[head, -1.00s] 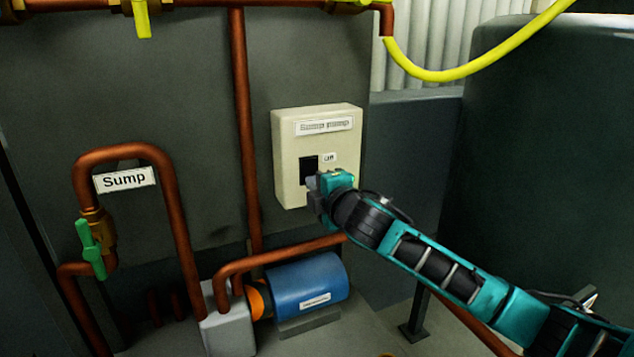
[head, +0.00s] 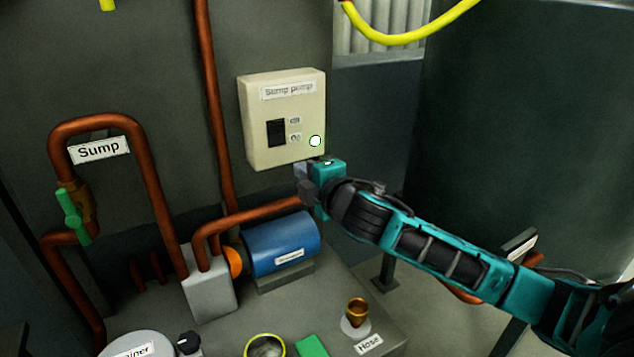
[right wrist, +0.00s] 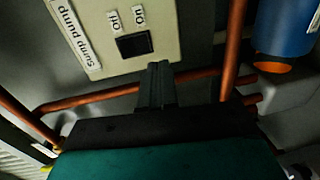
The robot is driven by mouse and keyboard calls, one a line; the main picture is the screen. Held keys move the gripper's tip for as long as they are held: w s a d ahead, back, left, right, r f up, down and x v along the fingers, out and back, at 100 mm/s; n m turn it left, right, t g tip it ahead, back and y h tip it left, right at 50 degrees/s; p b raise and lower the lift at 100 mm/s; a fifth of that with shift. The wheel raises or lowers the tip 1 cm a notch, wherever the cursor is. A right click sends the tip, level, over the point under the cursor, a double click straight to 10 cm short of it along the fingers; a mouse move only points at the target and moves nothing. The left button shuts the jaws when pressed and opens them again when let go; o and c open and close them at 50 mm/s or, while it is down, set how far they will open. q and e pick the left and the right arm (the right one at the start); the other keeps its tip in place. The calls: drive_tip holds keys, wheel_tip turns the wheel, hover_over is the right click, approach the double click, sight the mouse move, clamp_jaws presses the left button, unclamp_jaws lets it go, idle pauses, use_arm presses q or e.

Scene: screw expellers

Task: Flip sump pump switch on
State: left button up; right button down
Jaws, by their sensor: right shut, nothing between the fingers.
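The cream sump pump switch box (head: 285,100) is on the grey wall in the head view, with a "Sump pump" label at its top. Its black switch (head: 277,133) is beside two small labels; it also shows in the right wrist view (right wrist: 137,46), where the labels read "Off" and "On" upside down. My right gripper (head: 303,180) is shut and empty, just below the box. In the right wrist view its closed fingers (right wrist: 157,75) are apart from the switch. My left gripper is not in view.
A blue pump motor (head: 282,244) and copper pipes (head: 208,110) are below and left of the box. A green-handled valve (head: 72,215) is at the left. A brass fitting (head: 357,312) stands in front. A large dark tank (head: 520,130) fills the right.

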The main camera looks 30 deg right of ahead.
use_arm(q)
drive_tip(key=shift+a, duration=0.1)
use_arm(e)
drive_tip(key=shift+s+a+f, duration=0.1)
drive_tip(key=shift+s+f, duration=0.05)
drive_tip(key=shift+s, duration=0.9)
drive_tip(key=shift+s+f, duration=0.1)
drive_tip(key=shift+s, duration=0.95)
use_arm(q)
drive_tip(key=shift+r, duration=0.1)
